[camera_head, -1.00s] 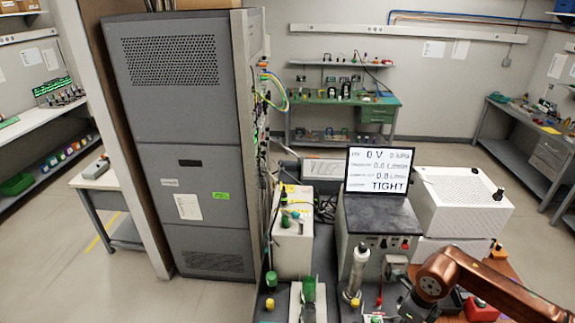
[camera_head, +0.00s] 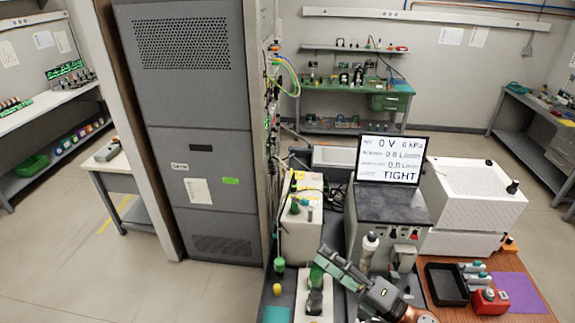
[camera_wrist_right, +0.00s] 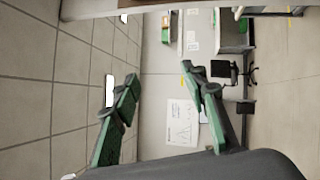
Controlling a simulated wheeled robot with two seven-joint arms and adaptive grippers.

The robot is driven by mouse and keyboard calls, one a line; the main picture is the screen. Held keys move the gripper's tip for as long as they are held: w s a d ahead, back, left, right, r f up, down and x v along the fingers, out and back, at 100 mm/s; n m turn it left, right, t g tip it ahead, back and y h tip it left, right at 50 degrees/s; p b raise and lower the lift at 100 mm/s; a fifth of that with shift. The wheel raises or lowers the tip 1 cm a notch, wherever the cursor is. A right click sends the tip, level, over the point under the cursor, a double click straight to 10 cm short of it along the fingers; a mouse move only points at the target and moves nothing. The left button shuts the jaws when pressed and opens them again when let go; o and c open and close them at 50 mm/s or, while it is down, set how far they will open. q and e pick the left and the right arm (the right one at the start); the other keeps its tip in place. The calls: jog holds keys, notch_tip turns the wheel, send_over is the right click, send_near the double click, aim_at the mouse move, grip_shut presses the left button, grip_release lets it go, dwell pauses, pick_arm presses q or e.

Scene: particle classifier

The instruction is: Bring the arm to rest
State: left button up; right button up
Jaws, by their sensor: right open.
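My right gripper (camera_head: 322,262) shows at the lower middle of the head view, its green and dark fingers pointing up and left. Its copper-coloured arm comes in from the bottom right. In the right wrist view the two fingers of this gripper (camera_wrist_right: 162,85) stand well apart with nothing between them. Beyond them are a light panel with a posted sheet, a tiled floor and a dark chair, all at a distance. My left gripper is not in view.
A grey cabinet (camera_head: 195,105) stands left of the bench. Close behind the gripper are a white box (camera_head: 300,235), a silver cylinder (camera_head: 370,244) and a monitor (camera_head: 390,159) reading TIGHT. A black tray (camera_head: 446,286) and red box (camera_head: 490,302) lie at right.

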jog(key=w+d+f+m+t+h, duration=0.3)
jog(key=d+m+h, duration=0.3)
jog(key=d+m, duration=0.2)
jog(key=w+d+f+m+t+h, duration=0.2)
jog(key=d+f+m+t+h, duration=0.15)
jog(key=d+m+h, duration=0.4)
jog(key=s+d+f+m+g+h, duration=0.35)
jog(key=d+f+m, duration=0.2)
jog(key=f, duration=0.35)
jog(key=s+d+f+m+g+h, duration=0.25)
jog(key=s+d+f+m, duration=0.3)
jog(key=f, duration=0.45)
jog(key=s+f+m+g+y, duration=0.2)
jog(key=s+f+m+g, duration=0.2)
jog(key=s+f+g, duration=0.9)
jog(key=s+a+f+t+b, duration=0.1)
jog(key=s+f+b, duration=0.25)
jog(key=f, duration=1.35)
jog(key=s+a+f+t+b, duration=0.15)
jog(key=s+f, duration=0.25)
jog(key=f, duration=1.4)
jog(key=s+f+b, duration=0.2)
jog(key=s+f, duration=0.8)
jog(key=f, duration=0.2)
jog(key=s+f+n+g+y+b, duration=0.1)
jog(key=s+f+b, duration=0.2)
jog(key=s+f, duration=0.7)
notch_tip(320, 180, down, 3)
jog(key=shift+r+b, duration=0.1)
jog(key=shift+b, duration=0.2)
